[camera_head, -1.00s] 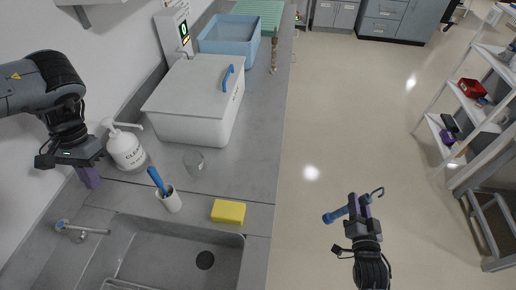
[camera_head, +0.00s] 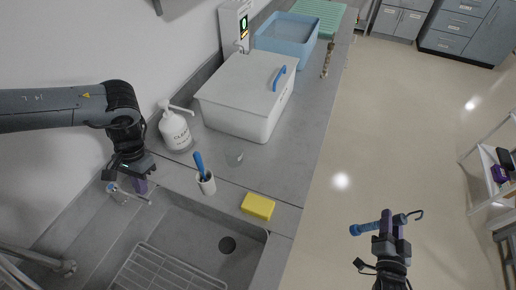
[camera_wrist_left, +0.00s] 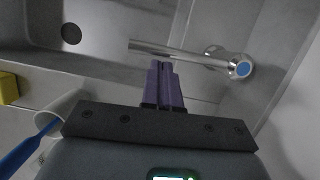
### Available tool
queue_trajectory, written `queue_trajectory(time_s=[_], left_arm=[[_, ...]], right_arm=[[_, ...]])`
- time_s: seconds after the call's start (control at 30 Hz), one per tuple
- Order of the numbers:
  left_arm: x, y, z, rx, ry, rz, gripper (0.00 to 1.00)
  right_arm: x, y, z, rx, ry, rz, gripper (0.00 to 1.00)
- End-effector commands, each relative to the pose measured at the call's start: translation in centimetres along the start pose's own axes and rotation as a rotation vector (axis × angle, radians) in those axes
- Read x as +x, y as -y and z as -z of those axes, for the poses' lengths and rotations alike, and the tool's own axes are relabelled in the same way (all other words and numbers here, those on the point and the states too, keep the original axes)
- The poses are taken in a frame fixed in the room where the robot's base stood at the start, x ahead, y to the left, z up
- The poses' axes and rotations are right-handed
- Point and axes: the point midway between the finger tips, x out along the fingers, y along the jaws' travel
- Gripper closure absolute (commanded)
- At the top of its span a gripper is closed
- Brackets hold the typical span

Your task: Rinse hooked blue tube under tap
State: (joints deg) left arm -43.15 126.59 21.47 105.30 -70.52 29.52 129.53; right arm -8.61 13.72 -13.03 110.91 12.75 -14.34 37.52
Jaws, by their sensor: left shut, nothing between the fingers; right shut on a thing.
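The hooked blue tube (camera_head: 368,228) is in my right gripper (camera_head: 387,224), which is shut on it over the floor, right of the counter. The tube lies nearly level, blue end left, thin dark hook right. The tap (camera_head: 128,195) stands at the sink's back left; its spout and blue-capped knob show in the left wrist view (camera_wrist_left: 238,68). My left gripper (camera_head: 140,186) is shut and empty, close by the tap; its purple fingers (camera_wrist_left: 164,88) are together just short of the spout in the left wrist view. I cannot tell whether they touch. No water stream shows.
The sink (camera_head: 185,232) has a drain and a wire rack (camera_head: 165,268). A lidded white box (camera_head: 245,95) is behind.

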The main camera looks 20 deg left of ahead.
Motion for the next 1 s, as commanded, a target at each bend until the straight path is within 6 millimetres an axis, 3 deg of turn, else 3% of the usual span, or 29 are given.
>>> queue_trajectory(time_s=[0.5, 1.0], left_arm=[[0.8, -0.1, -1.6, 0.080, 0.002, 0.026, 1.00], [0.6, 0.3, -1.3, 0.068, 0.005, 0.022, 1.00]], right_arm=[[0.1, -0.8, -1.4, 0.000, -0.001, 0.000, 1.00], [0.1, -0.9, -1.6, 0.000, -0.001, 0.000, 1.00]])
